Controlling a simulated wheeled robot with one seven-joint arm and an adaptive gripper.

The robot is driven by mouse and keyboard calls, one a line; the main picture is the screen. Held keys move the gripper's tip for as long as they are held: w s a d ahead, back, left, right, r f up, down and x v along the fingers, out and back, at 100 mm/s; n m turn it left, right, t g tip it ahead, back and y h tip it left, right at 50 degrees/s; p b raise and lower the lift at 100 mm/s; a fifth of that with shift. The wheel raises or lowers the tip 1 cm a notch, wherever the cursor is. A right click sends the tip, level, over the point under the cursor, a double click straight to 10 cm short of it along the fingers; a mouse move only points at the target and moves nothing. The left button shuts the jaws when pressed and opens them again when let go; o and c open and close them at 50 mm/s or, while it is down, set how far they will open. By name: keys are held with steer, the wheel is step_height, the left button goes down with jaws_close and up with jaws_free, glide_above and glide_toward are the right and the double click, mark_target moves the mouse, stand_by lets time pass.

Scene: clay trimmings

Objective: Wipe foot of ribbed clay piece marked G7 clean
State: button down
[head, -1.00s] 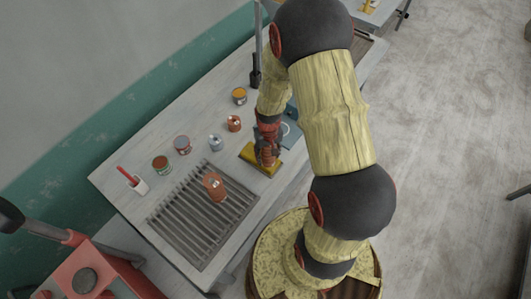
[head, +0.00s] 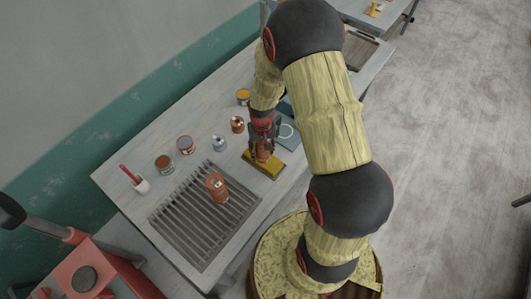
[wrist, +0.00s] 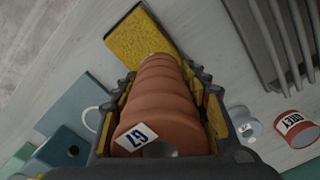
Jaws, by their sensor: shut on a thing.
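My gripper (head: 263,142) is shut around the ribbed terracotta clay piece (wrist: 160,95) marked G7, one finger on each side. Its white G7 label (wrist: 136,137) faces the wrist camera. In the head view the piece (head: 262,150) is mostly upright over the yellow sponge (head: 267,167), partly hidden by the fingers. In the wrist view the far end of the piece overlaps the near end of the sponge (wrist: 141,38). I cannot tell whether the foot touches it.
Another labelled clay piece (head: 216,187) stands on the slatted rack (head: 180,232). Several small cans line the back, including a red-labelled one (wrist: 295,128). A blue board with a pale mug-like shape (head: 288,131) lies right of the sponge.

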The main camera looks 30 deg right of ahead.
steer(key=shift+w+a, duration=0.3)
steer(key=shift+w, duration=0.6)
steer(key=shift+w+a, duration=0.3)
steer(key=shift+w, duration=0.6)
steer(key=shift+r, duration=0.1)
step_height(320, 180, up, 7)
steer(key=p, duration=0.4)
steer(key=shift+d, duration=0.1)
